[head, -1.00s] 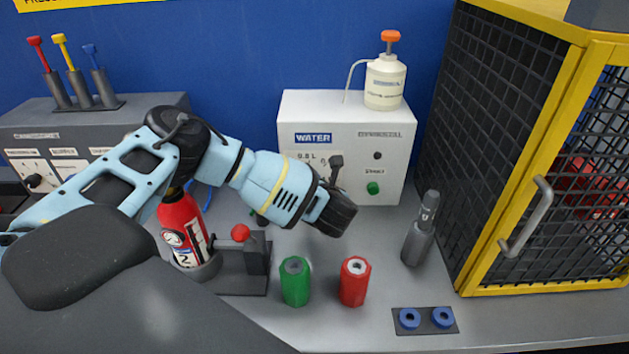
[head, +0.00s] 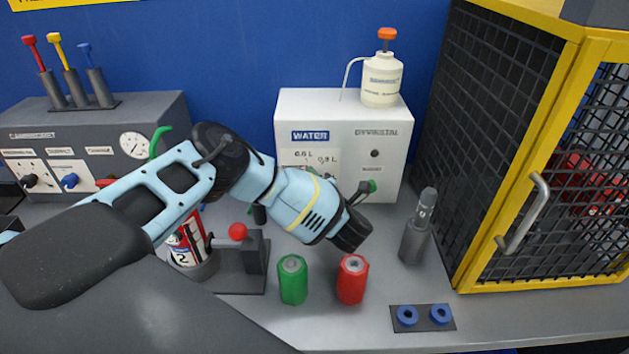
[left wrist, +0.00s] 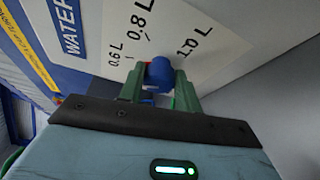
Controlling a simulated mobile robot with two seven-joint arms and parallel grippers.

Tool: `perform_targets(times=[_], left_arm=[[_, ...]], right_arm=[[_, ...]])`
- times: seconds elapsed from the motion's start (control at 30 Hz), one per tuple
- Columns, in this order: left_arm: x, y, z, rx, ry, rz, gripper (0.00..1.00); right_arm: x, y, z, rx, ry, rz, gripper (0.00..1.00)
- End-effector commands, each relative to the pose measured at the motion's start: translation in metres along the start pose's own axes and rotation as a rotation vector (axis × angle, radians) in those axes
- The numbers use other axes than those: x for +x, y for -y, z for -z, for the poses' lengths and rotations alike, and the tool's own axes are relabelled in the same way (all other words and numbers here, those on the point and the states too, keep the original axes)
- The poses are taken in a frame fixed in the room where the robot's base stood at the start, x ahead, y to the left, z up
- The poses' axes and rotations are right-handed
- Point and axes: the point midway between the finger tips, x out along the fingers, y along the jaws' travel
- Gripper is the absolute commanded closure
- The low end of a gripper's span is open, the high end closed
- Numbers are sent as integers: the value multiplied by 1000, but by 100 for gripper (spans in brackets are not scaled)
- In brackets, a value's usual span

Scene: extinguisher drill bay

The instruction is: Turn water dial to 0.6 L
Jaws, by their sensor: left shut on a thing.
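The white water box (head: 340,105) stands at the back centre, with a WATER label and a scale marked 0.6 L and 0.8 L. In the left wrist view, the blue dial knob (left wrist: 159,73) sits on the white panel below 0.6 L, 0.8 L and 1.0 L marks. My left gripper (left wrist: 159,84) is shut on this water dial, one green finger at each side. A small red mark shows at the knob's left; which mark the dial points to is unclear. In the head view, my wrist hides the dial and fingertips. My right gripper is not in view.
A green cylinder (head: 293,280) and a red cylinder (head: 352,280) stand on the bench below my left wrist. A grey upright tool (head: 418,230) stands right of them, beside the yellow-framed mesh cage (head: 530,150). A white bottle (head: 382,80) stands on the box.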

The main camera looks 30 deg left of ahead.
Motion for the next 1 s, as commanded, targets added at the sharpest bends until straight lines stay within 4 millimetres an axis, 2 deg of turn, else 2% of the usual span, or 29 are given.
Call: perform_targets(times=[0.27, 0.73, 0.77, 0.9, 1.0], left_arm=[[0, 1, 0, 68, 1, -28, 89], [0, 1, 0, 76, 2, -31, 89], [0, 1, 0, 76, 2, -31, 63], [0, 1, 0, 75, 1, -31, 45], [0, 1, 0, 75, 1, -31, 45]], right_arm=[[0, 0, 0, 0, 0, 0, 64], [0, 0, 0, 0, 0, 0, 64], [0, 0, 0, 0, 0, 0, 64], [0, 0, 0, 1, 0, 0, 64], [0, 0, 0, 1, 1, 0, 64]])
